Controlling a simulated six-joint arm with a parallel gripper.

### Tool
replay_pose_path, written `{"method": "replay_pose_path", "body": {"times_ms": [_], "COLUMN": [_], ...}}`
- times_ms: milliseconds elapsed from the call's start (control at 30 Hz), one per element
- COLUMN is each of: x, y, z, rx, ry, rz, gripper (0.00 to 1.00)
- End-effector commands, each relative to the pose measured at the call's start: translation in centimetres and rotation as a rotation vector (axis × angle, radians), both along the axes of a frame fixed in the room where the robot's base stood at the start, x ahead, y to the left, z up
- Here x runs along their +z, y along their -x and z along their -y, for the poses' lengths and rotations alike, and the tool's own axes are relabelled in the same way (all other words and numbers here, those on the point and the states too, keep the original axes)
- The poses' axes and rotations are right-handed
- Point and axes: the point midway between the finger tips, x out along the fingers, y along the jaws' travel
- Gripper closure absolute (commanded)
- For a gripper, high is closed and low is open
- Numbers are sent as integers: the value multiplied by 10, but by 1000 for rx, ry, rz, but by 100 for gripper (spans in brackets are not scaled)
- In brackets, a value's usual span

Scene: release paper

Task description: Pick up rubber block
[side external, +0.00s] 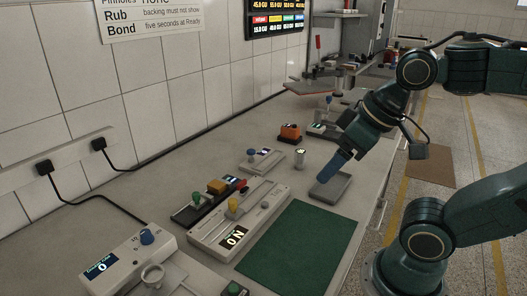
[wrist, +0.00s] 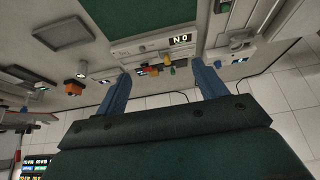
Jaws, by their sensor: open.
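An orange block with a dark base (side external: 290,132) stands on the bench beyond the grey tray; it is probably the rubber block, though no label confirms this. In the wrist view an orange block (wrist: 74,87) shows at the left, outside the fingers. My gripper (side external: 324,176) points down over the shallow grey tray (side external: 345,183), to the right of the orange block and apart from it. In the wrist view my gripper (wrist: 160,70) has its two blue fingers wide apart, with nothing held between them.
A small metal cylinder (side external: 300,158) stands between the orange block and the tray. A long white device with an ON display (side external: 222,246) and a dark rack with coloured pieces (side external: 190,213) lie at the left. A green mat (side external: 300,246) is bare. The wall bounds the back.

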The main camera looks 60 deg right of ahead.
Motion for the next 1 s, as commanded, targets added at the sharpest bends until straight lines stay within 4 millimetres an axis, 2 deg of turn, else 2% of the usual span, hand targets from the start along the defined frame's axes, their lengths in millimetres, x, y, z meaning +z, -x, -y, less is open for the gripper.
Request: {"method": "replay_pose_path", "body": {"times_ms": [167, 367, 700, 1000], "x": [3, 15, 40, 47], "y": [-4, -23, -88, -154], "z": [0, -1, 0, 8], "rx": [-15, -82, -307, -526], "ry": [-9, -50, -172, -270], "rz": [-5, -33, -116, -195], "gripper": [29, 29, 29, 29]}}
